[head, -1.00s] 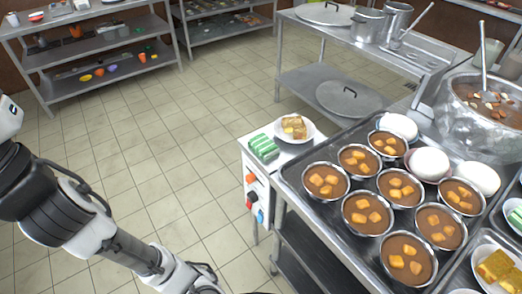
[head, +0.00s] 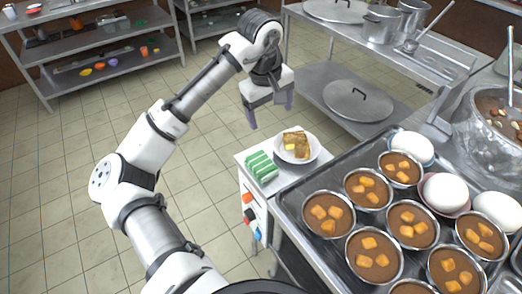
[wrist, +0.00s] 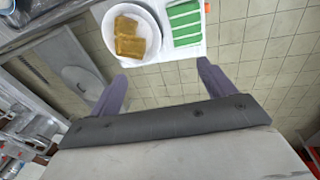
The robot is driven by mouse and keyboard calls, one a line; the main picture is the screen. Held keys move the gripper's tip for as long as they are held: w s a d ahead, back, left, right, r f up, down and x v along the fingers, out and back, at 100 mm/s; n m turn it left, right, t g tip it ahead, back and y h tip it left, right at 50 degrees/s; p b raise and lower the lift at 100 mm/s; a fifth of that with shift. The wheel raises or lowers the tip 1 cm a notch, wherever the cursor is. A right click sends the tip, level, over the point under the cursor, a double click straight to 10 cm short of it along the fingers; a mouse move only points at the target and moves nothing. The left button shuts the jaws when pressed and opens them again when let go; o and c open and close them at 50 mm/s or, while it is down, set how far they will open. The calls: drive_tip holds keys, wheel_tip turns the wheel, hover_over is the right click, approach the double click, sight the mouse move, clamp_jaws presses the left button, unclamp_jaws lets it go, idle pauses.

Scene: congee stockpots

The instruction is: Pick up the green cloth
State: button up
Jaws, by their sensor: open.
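The green cloth (head: 262,167), with white stripes, lies on the left part of a small white side table (head: 243,158). It also shows at the top of the wrist view (wrist: 184,24), to the right of a white plate. My gripper (head: 270,112) is open and empty. It hangs in the air above and behind the table, fingers pointing down, apart from the cloth. In the wrist view its two purple-grey fingers (wrist: 158,84) are spread, with the cloth beyond the right finger.
A white plate (head: 315,149) with browned bread pieces (head: 295,144) stands right beside the cloth. A steel tray (head: 290,190) with several bowls of brown congee and white eggs adjoins the table on the right. A steel shelf with a lid (head: 357,100) stands behind. Open floor lies left.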

drive_tip(key=s+a+f+g+y, duration=0.1)
drive_tip(key=s+a+f, duration=0.1)
hover_over(261, 162)
drive_tip(key=shift+n+g, duration=0.3)
drive_tip(key=shift+n, duration=0.1)
drive_tip(key=f, duration=0.7)
drive_tip(key=shift+w+f, duration=0.2)
drive_tip(key=shift+f, duration=0.2)
drive_tip(key=shift+s+f+p, duration=0.15)
drive_tip(key=shift+f+p, duration=0.65)
drive_tip(key=shift+f, duration=2.1)
drive_tip(key=shift+c, duration=0.3)
drive_tip(key=c, duration=1)
drive_tip(key=shift+r, duration=0.15)
wheel_tip(261, 162, up, 20)
drive_tip(key=shift+f+b, duration=0.1)
drive_tip(key=shift+b, duration=0.5)
